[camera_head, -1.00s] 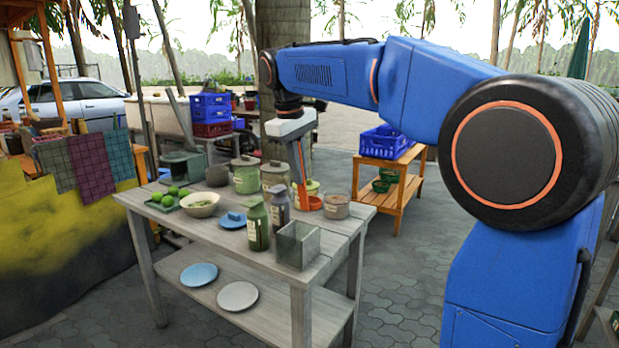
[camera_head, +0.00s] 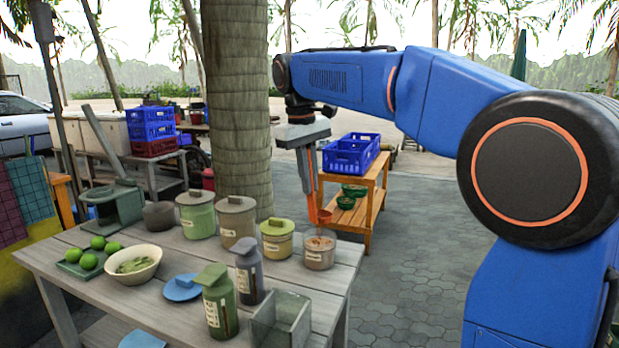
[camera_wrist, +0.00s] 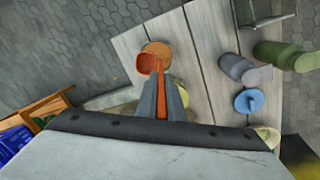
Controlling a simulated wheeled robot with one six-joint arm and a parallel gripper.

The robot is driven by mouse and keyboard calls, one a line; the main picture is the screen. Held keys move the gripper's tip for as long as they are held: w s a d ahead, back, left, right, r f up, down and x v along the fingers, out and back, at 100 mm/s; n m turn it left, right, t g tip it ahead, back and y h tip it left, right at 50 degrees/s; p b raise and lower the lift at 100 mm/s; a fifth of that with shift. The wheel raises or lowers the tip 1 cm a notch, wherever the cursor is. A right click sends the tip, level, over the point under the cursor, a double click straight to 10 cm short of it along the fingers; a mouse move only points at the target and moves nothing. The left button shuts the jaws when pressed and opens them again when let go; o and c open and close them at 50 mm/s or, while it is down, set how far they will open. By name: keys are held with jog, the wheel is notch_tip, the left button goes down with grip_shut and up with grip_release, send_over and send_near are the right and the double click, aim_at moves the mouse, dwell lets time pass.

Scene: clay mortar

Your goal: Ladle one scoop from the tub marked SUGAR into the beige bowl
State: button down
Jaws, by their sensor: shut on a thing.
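My gripper (camera_head: 308,198) is shut on an orange ladle (camera_head: 322,216), whose cup hangs just above the open tub (camera_head: 319,256) at the table's right side. In the wrist view the ladle cup (camera_wrist: 148,64) overlaps the tub's round brownish top (camera_wrist: 157,48); I cannot tell whether the cup holds anything. The tub is see-through, with pinkish-brown contents and a pale label too small to read. The beige bowl (camera_head: 148,258), with green leaves in it, stands at the table's left. Lidded tubs, green (camera_head: 197,217), grey-brown (camera_head: 236,222) and yellow-green (camera_head: 277,243), stand between; their labels are unreadable.
Green (camera_head: 218,305) and grey (camera_head: 248,275) bottles, a clear open box (camera_head: 281,322) and a blue lid-like disc (camera_head: 183,288) occupy the front. Limes on a green tray (camera_head: 72,262) sit left. A tree trunk (camera_head: 237,110) rises behind the table; a wooden stand (camera_head: 372,200) holds a blue crate.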

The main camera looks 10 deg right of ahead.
notch_tip(320, 180, down, 10)
jog(key=shift+r, duration=0.15)
dwell(0.7)
dwell(0.8)
jog(key=shift+r, duration=4.7)
